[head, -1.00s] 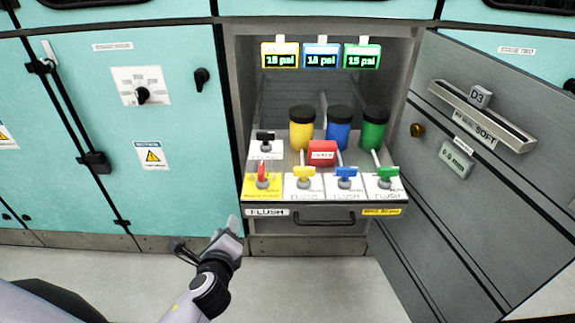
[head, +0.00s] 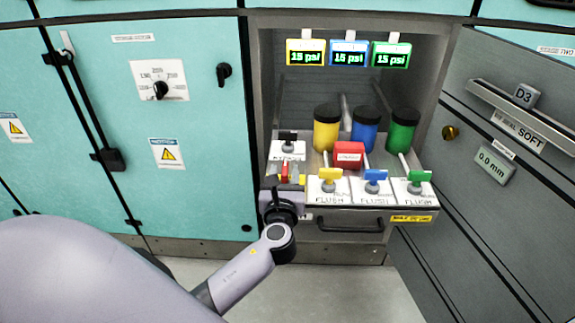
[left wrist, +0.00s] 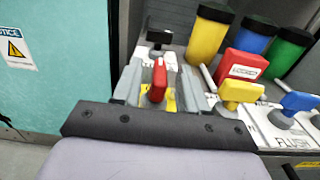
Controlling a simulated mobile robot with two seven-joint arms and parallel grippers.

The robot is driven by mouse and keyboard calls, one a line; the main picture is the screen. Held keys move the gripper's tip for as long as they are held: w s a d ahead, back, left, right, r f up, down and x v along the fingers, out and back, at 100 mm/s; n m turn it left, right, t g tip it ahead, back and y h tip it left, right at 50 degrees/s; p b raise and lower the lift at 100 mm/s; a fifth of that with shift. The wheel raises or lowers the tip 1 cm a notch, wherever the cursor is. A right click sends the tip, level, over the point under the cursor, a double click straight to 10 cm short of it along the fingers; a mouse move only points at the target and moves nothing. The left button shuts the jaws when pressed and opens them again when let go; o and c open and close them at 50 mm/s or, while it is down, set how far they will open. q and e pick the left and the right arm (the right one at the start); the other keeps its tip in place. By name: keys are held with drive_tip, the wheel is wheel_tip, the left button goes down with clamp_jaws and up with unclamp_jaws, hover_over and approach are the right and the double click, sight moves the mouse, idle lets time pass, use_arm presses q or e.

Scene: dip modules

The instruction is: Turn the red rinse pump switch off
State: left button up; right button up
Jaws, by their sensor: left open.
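The red switch (head: 284,172) stands at the front left of the pulled-out drawer panel (head: 367,217). It also shows in the left wrist view (left wrist: 158,80), with its handle upright in the picture over a yellow plate. My left gripper (head: 286,181) is open at the drawer's front left corner. In the left wrist view its two grey fingers (left wrist: 160,88) lie on either side of the red handle, with a visible gap at each side. Whether a finger touches the handle lower down is hidden. My right gripper is not in view.
A black switch (head: 288,140) is just behind the red one. Yellow (head: 330,176), blue (head: 376,176) and green (head: 417,177) switches stand to the right. A red box (head: 348,154) and yellow, blue and green bottles are behind. An open grey door (head: 500,200) bounds the right side.

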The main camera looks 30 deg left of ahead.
sight(285, 162)
use_arm(q)
drive_tip(key=shift+x, duration=2.1)
clamp_jaws()
